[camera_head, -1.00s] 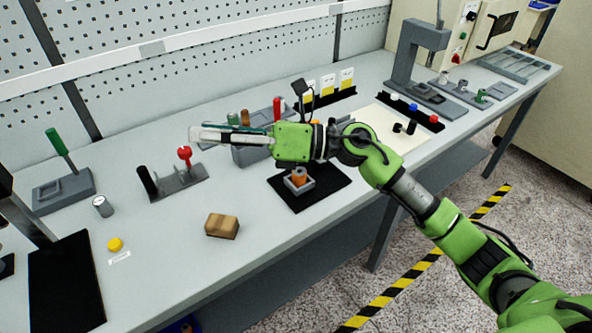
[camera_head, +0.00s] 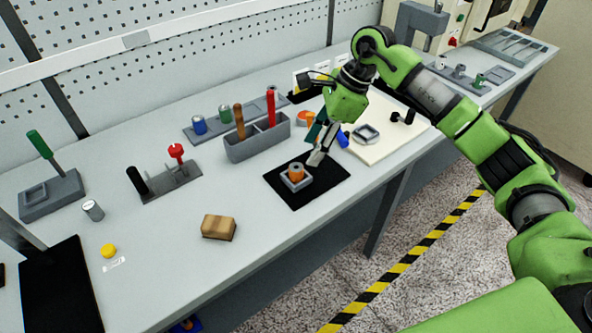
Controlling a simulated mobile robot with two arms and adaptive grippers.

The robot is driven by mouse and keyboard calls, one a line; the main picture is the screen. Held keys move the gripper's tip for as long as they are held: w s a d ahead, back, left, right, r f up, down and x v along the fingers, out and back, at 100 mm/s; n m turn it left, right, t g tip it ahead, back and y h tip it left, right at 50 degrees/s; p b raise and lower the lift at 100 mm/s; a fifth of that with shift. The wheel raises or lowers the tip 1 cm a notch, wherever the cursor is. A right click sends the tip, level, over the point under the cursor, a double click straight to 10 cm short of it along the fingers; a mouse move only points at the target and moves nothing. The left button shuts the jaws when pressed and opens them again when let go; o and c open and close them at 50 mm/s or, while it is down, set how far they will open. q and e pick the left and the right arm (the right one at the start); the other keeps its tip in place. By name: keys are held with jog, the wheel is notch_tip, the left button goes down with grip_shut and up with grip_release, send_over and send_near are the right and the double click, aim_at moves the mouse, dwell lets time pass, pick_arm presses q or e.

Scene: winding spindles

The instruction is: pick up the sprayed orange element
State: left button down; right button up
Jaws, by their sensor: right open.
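The orange element (camera_head: 297,173) stands upright in a small grey square holder (camera_head: 296,184) on a black mat (camera_head: 329,182). My right gripper (camera_head: 317,156) is open and points down, its fingertips just behind and to the right of the orange element, apart from it as far as I can see. Its fingers are seen partly edge-on. My left gripper is not in view.
A grey bin (camera_head: 257,141) with a red and a brown-handled tool stands behind the mat. A wooden block (camera_head: 219,227) lies to the front left. A cream board (camera_head: 396,141) with a grey square frame (camera_head: 366,134) lies to the right. Table between block and mat is clear.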

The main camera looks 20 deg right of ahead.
aim_at(298, 167)
jog(key=x, duration=0.2)
jog(key=shift+a+f, duration=0.2)
jog(key=shift+a+f+p, duration=0.2)
jog(key=shift+f+p, duration=0.05)
jog(key=shift+p, duration=0.3)
jog(key=x, duration=0.1)
jog(key=p+x, duration=0.1)
jog(key=x, duration=0.1)
jog(key=shift+w+a+f+p, duration=0.25)
jog(key=shift+w+p, duration=0.05)
jog(key=shift+p, duration=0.05)
jog(key=shift+a+f, duration=0.1)
jog(key=shift+f, duration=0.35)
jog(key=c, duration=1.2)
